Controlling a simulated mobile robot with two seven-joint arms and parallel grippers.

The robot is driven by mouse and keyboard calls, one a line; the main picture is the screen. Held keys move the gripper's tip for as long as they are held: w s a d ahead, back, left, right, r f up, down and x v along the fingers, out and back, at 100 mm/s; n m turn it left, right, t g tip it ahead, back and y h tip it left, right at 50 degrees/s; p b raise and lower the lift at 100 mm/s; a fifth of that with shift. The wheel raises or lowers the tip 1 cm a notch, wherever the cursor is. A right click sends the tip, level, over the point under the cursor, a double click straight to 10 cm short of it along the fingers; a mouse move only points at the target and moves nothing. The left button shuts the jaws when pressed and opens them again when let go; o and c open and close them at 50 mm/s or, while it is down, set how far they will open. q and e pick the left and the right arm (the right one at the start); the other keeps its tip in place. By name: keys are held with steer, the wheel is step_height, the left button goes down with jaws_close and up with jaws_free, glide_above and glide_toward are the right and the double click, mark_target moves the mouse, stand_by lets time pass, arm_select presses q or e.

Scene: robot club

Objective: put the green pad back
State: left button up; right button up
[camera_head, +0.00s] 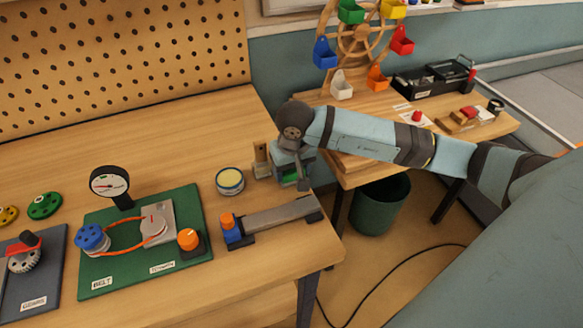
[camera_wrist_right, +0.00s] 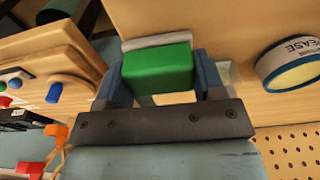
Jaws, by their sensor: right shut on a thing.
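The green pad (camera_wrist_right: 158,68) is a small block held between the two blue-grey fingers of my right gripper (camera_wrist_right: 161,78) in the wrist view. In the head view only a bit of the green pad (camera_head: 289,179) shows under my right gripper (camera_head: 294,170), near the right edge of the workbench. A pale grey strip (camera_wrist_right: 162,40) lies just beyond the pad in the wrist view; I cannot tell whether they touch. My left gripper is not in view.
A small wooden stand (camera_head: 262,160) is just left of the gripper. A grease tin (camera_head: 230,181) and a grey bar with an orange knob (camera_head: 275,219) are nearby. A green belt board (camera_head: 145,265) is farther left. A bin (camera_head: 381,205) stands below, right of the bench.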

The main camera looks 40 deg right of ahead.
mark_target(294, 172)
steer(key=shift+f, duration=0.25)
steer(key=o, duration=0.9)
steer(key=shift+r, duration=0.1)
steer(key=shift+r, duration=0.6)
step_height(294, 172, up, 11)
steer(key=s, duration=0.1)
steer(key=shift+s+a, duration=0.15)
steer(key=shift+s, duration=0.05)
